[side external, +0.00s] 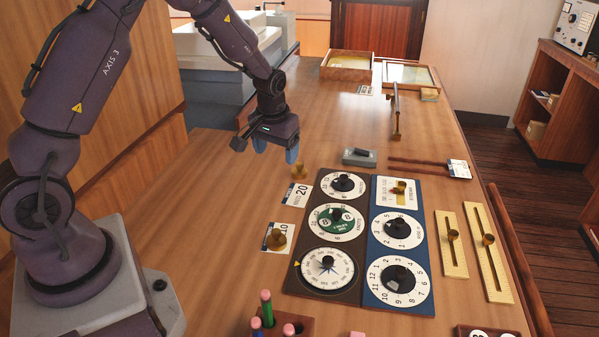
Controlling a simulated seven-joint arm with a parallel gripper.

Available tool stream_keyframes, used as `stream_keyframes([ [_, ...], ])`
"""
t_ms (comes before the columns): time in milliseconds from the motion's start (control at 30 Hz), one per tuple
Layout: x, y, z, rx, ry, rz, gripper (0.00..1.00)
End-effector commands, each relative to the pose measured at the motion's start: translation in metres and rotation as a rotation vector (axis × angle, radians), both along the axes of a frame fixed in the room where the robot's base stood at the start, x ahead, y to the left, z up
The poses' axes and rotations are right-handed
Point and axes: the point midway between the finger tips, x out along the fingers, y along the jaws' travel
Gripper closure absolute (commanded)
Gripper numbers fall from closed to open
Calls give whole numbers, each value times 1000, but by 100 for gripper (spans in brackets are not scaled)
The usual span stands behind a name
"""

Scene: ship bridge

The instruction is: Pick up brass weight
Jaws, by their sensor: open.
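Two small brass weights stand on the wooden table to the left of the dial panels. The farther brass weight (300,171) stands at the back edge of a white card marked 20. The nearer brass weight (277,238) sits on a white card that seems marked 10. My gripper (275,149) points down with its blue fingertips apart and nothing visible between them. It hangs above the table, up and left of the farther weight in the picture, apart from both weights.
Two dial panels (365,240) with black knobs fill the table's middle. Brass slider plates (452,262) lie at right. A grey box (359,157) sits behind the dials. A wooden pen holder (296,326) stands at the front. The table left of the cards is clear.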

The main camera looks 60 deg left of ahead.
Motion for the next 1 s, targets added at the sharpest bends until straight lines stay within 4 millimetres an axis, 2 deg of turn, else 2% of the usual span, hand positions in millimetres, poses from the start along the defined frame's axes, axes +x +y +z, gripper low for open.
stream_keyframes([
  [33,10,11,-17,16,-11,26,27],
  [133,35,28,-32,51,-75,73,27],
  [167,44,33,-32,61,-107,84,27],
  [200,57,37,-23,73,-160,100,27],
  [267,67,40,-16,80,-210,120,27],
  [367,70,42,-26,78,-223,139,27],
  [600,83,53,-68,77,-219,139,27],
  [700,87,56,-79,76,-220,138,27],
  [1000,97,67,-100,76,-220,138,27],
])
